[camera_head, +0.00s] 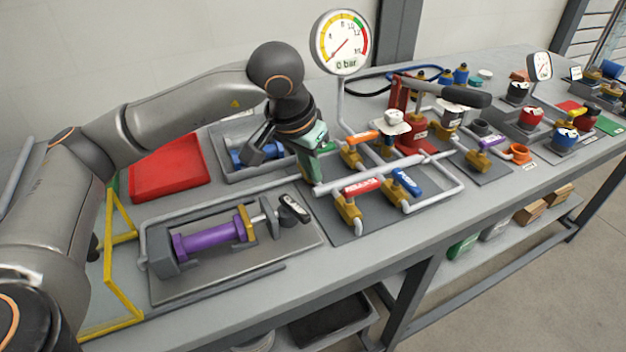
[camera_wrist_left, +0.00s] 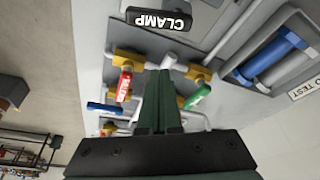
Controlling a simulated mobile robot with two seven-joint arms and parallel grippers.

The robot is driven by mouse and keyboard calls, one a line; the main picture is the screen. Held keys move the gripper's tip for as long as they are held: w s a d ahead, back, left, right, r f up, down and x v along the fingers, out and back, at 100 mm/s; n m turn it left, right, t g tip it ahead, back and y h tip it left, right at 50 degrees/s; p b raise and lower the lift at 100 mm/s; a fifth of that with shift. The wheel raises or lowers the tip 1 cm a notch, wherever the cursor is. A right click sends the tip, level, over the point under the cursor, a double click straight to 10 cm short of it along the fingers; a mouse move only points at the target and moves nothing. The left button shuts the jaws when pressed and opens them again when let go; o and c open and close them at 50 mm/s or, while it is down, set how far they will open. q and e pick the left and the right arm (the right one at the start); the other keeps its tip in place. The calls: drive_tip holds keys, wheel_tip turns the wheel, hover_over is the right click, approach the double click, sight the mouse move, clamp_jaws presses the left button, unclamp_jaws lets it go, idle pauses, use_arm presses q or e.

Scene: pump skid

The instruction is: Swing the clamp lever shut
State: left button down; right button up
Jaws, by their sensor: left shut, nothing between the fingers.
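The clamp lever (camera_head: 294,208) has a black handle with a white label. It sits at the right end of the clamp fixture (camera_head: 270,249) that holds a purple cylinder (camera_head: 212,239). In the left wrist view the lever (camera_wrist_left: 160,19) reads CLAMP, upside down, at the top edge, beyond my fingertips. My left gripper (camera_head: 316,178) has dark green fingers, shut and empty. It is behind and slightly right of the lever in the head view, apart from it. The shut fingers also show in the left wrist view (camera_wrist_left: 160,74). My right gripper is not in view.
Valves with a red handle (camera_head: 362,187) and a blue handle (camera_head: 407,181) stand right of my left gripper, along grey pipes. A pressure gauge (camera_head: 342,43) rises behind. A second fixture with a blue cylinder (camera_head: 243,157) lies behind left. A yellow frame (camera_head: 121,238) stands at left.

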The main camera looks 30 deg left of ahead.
use_arm(q)
drive_tip(key=v, duration=0.6)
drive_tip(key=shift+s+r, duration=0.15)
drive_tip(key=shift+s, duration=0.15)
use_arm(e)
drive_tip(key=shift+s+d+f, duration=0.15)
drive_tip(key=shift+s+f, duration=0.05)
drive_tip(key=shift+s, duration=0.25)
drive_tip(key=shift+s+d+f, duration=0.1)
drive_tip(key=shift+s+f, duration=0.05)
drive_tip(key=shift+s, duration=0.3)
use_arm(q)
drive_tip(key=shift+a, duration=0.15)
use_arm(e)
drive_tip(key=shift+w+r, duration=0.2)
